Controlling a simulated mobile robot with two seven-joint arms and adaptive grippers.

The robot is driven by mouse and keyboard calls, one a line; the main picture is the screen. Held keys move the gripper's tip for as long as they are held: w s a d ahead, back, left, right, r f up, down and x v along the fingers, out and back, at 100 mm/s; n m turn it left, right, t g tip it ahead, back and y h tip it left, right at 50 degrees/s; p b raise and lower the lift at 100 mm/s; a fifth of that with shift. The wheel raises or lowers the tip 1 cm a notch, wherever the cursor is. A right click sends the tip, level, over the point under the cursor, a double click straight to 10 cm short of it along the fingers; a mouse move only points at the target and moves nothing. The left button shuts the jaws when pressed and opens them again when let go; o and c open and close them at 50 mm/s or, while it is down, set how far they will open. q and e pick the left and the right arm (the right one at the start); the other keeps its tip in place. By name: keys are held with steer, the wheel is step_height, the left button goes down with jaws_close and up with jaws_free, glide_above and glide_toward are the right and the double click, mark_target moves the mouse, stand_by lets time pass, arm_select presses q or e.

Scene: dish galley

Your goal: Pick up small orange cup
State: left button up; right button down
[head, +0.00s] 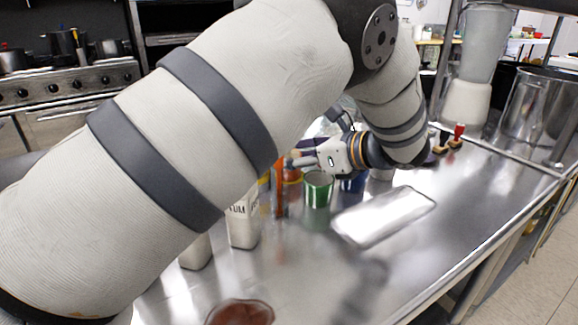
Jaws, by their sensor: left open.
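My left gripper (303,154) reaches in from the right end of its bent arm, its fingers pointing left above a cluster of cups and containers. It is open. Below its fingers stands an orange-red cup-like thing (292,188), partly hidden and small in view; I cannot tell for sure that it is the small orange cup. I cannot see anything held between the fingers. My right gripper is not in view.
A green cup (318,190) and a blue cup (353,184) stand close by. A tall orange object (279,180) and a white carton (243,222) are to the left. A shiny tray (384,216) lies on the steel counter (450,225). A reddish bowl (240,313) sits in front.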

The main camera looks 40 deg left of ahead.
arm_select(q)
steer(key=c, duration=1.1)
